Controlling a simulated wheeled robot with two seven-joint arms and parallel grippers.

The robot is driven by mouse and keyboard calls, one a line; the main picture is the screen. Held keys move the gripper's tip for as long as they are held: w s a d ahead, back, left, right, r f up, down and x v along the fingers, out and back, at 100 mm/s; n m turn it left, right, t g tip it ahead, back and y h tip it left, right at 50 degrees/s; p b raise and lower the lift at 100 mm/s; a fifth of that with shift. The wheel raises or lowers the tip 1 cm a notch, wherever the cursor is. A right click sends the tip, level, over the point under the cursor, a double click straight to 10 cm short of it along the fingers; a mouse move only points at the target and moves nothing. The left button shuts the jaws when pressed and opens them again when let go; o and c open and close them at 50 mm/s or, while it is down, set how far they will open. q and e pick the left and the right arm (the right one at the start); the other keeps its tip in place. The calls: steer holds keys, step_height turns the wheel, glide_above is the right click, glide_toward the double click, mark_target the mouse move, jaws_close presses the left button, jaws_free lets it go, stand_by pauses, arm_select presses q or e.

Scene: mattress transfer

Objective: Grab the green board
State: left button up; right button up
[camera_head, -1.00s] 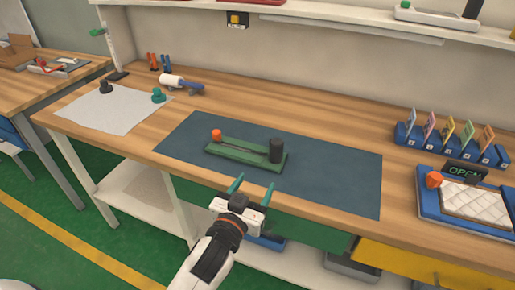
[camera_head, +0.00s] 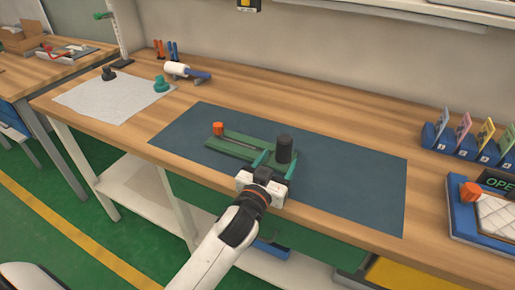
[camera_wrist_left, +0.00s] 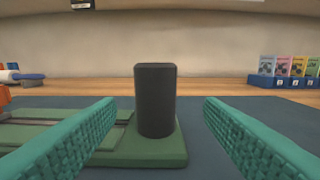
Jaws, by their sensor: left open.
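The green board (camera_head: 233,147) lies flat on the dark blue mat (camera_head: 350,187). It carries an orange knob (camera_head: 218,129) at its left end and an upright black cylinder (camera_head: 284,149) at its right end. My left gripper (camera_head: 274,168) is at the board's right end, in front of the cylinder. In the left wrist view, the black cylinder (camera_wrist_left: 155,100) stands between the two open teal fingers, apart from both. The board's right end (camera_wrist_left: 160,150) shows below it between the fingers. I cannot tell whether a finger touches the board. My right gripper is not seen.
A white sheet (camera_head: 90,100) with small dark and green pieces lies at the left of the table. A white and blue tool (camera_head: 187,73) lies behind it. A blue card rack (camera_head: 470,152) and a blue tray (camera_head: 462,222) stand at the right.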

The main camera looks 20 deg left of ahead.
mark_target(281, 154)
arm_select(q)
steer(key=w, duration=0.5)
steer(key=shift+w+a, duration=0.1)
steer(key=shift+w, duration=0.3)
